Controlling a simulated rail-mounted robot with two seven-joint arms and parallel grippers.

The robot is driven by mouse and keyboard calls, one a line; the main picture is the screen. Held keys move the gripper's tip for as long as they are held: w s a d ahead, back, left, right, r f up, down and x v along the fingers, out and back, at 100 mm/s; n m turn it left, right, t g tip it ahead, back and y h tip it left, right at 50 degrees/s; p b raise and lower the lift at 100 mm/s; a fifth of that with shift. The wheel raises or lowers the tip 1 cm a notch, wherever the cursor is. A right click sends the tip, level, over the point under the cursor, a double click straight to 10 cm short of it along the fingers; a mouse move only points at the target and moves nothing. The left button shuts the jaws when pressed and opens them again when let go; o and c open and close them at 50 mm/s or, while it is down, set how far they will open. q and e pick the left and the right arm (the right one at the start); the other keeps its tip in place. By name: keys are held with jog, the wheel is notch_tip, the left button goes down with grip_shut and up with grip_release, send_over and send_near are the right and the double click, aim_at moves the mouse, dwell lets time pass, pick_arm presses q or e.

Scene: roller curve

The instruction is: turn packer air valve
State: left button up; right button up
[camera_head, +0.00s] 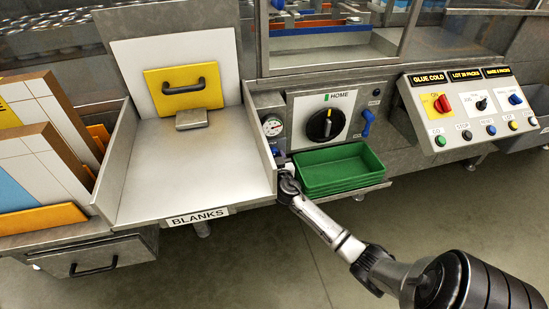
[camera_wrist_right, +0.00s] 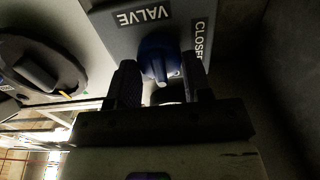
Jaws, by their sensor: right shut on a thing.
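The blue valve handle (camera_wrist_right: 158,52) shows in the right wrist view, on a grey plate (camera_wrist_right: 125,28) lettered VALVE and CLOSED. My right gripper (camera_wrist_right: 161,72) has one finger on each side of the handle and is shut on it. In the head view my right gripper (camera_head: 286,171) is at the panel, just below the pressure gauge (camera_head: 272,126) and left of the green trays. There the gripper mostly hides the handle, and its exact angle is hard to read. My left gripper is not in view.
Stacked green trays (camera_head: 340,168) stand close to the right of my gripper. The black HOME knob (camera_head: 326,124) and another blue lever (camera_head: 367,121) are above them. The metal BLANKS tray (camera_head: 190,190) has its side wall just left of my gripper. A sloped button console (camera_head: 480,105) stands further right.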

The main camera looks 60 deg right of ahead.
jog(key=shift+n, duration=0.3)
jog(key=shift+w+a+f+n+p, duration=0.1)
jog(key=shift+n+p, duration=0.5)
jog(key=shift+n, duration=3.7)
jog(key=shift+w+a+f+n+p, duration=0.1)
jog(key=shift+n+p, duration=0.45)
jog(key=shift+n, duration=3.75)
jog(key=o, duration=0.9)
jog(key=shift+s, duration=0.1)
